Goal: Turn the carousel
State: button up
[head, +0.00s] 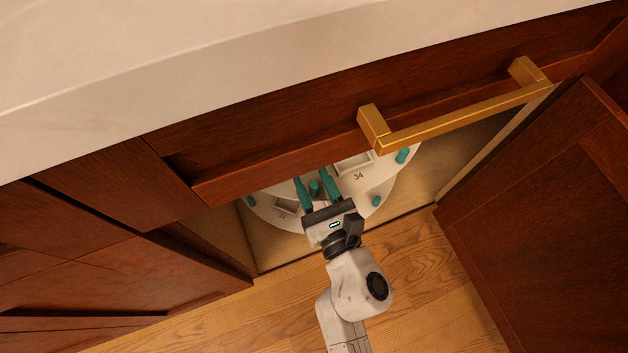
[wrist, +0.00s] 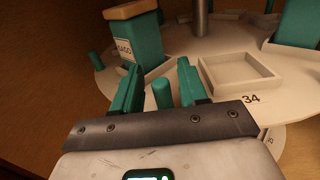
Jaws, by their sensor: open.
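The carousel (head: 378,178) is a round white turntable inside the open cabinet, partly hidden by the drawer front above it. In the wrist view the carousel (wrist: 228,38) has a grey centre post (wrist: 201,18), shallow square trays and short teal pegs at its rim. One tray (wrist: 240,78) lies by the number 34. My gripper (head: 311,176) is over the carousel's near rim, its teal fingers apart. A teal peg (wrist: 162,96) stands between the fingers of my gripper (wrist: 158,66), with gaps visible on both sides; I cannot tell whether either finger touches it.
A teal box with a tan top (wrist: 139,45) stands on the carousel at left; another teal block (wrist: 298,25) stands at right. The drawer front with its brass handle (head: 460,118) overhangs the opening. An open cabinet door (head: 550,215) bounds the right. Wooden floor (head: 430,290) lies in front.

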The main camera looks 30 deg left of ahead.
grip_shut()
dwell(0.4)
